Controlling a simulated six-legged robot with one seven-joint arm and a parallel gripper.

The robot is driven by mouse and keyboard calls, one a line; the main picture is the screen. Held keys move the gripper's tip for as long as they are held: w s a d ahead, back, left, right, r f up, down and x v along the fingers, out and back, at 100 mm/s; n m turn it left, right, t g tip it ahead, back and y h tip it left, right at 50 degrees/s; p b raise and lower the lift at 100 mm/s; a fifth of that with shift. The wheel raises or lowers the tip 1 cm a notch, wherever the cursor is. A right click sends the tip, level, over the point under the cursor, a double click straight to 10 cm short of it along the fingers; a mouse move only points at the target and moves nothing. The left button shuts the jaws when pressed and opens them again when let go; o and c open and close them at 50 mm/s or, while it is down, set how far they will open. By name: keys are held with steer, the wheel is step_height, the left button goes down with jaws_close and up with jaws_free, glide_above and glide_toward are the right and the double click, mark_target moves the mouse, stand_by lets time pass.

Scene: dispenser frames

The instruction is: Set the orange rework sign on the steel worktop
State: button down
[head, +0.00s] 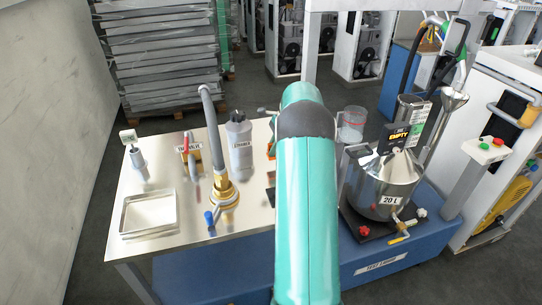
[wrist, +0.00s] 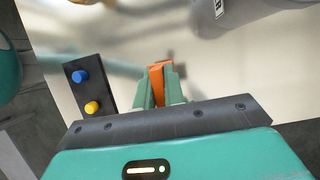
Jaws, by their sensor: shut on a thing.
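My gripper (wrist: 160,88) is shut on the orange sign (wrist: 156,76), which is seen edge-on between the green fingers in the wrist view. The sign's face and lettering are hidden. The steel worktop (wrist: 130,30) lies beyond the fingers; I cannot tell whether the sign touches it. In the head view my arm covers most of the gripper, and only a sliver of green and orange shows at its left edge. The worktop (head: 140,205) fills the left and middle of the bench there.
On the worktop stand a shallow tray (head: 149,214), a brass valve with a hose (head: 223,190), a grey bottle (head: 240,145) and a marker holder (head: 189,150). A steel pot (head: 385,185) is at right. A button box (wrist: 86,90) lies left of my fingers.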

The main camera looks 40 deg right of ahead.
steer(key=shift+w+a+f, duration=0.1)
steer(key=shift+w+f, duration=0.15)
steer(key=shift+f, duration=0.7)
steer(key=shift+w+a+f, duration=0.1)
steer(key=shift+w+f, duration=0.1)
steer(key=shift+f, duration=0.75)
steer(key=shift+f, duration=0.1)
steer(key=c, duration=1.5)
jaws_free()
